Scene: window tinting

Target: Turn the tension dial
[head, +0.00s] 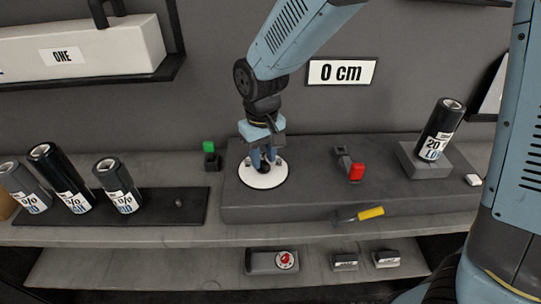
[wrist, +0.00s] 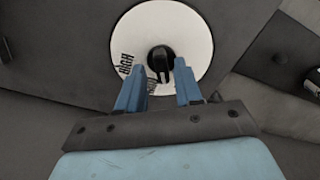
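The tension dial is a white round disc (head: 263,180) on the left part of a raised grey block. In the wrist view the disc (wrist: 200,30) shows a black knob (wrist: 161,60) at its middle and the word "HIGH" at its left. My gripper (head: 264,164) points down over the dial and hides most of the knob in the head view. In the wrist view my gripper (wrist: 158,68) is open, with one blue finger on each side of the knob's lower part. I cannot tell whether the fingers touch the knob.
A green-topped switch (head: 210,155) stands left of the block (head: 300,205). A red lever (head: 355,171), a yellow-handled tool (head: 370,213) and a roll on a stand (head: 438,135) are to the right. Several rolls stand on a dark tray (head: 172,207). A sign (head: 342,72) reads "0 cm".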

